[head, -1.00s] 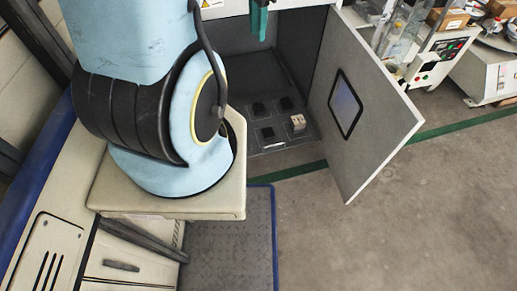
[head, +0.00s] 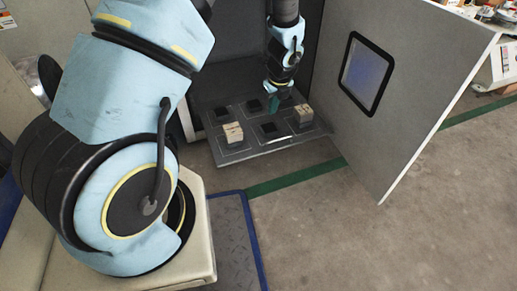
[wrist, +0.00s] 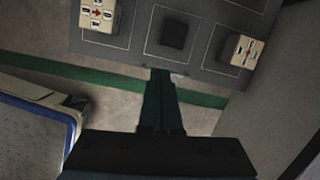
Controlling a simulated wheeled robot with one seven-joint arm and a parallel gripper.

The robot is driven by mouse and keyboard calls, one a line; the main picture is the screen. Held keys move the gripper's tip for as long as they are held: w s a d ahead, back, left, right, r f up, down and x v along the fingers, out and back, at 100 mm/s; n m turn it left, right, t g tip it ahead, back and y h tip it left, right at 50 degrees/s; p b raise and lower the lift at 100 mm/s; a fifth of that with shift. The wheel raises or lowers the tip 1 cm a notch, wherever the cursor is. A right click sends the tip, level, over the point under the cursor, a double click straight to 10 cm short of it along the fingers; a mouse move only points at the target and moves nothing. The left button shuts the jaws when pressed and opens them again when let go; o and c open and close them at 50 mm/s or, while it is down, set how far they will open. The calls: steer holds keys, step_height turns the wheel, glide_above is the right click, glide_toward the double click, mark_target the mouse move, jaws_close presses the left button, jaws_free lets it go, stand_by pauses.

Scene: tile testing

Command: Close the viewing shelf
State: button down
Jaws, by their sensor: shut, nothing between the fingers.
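The viewing shelf (head: 235,156) is a dark grey flat tray low in the cabinet. Its front edge sticks out past the cabinet opening, over the floor. Several black square pads lie on it, with a pale marked block (head: 232,134) at left and another (head: 304,114) at right. My gripper (head: 272,100), with green fingers, is inside the opening, over the shelf. In the wrist view the shut, empty fingertips (wrist: 160,72) point at the shelf's front edge (wrist: 200,68), in line with the middle pad. Whether they touch it I cannot tell.
The cabinet door (head: 420,90), with a dark-framed window, stands wide open to the right of the shelf. My arm fills the left of the head view. The concrete floor (head: 330,220) in front is clear, with a green line (head: 295,178) across it.

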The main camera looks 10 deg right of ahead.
steer(key=m+b, duration=0.1)
steer(key=m, duration=0.1)
glide_toward(268, 140)
steer(key=b+x, duration=0.5)
steer(key=shift+w+d+f+b, duration=0.1)
steer(key=shift+w+b, duration=0.05)
steer(key=shift+b, duration=0.15)
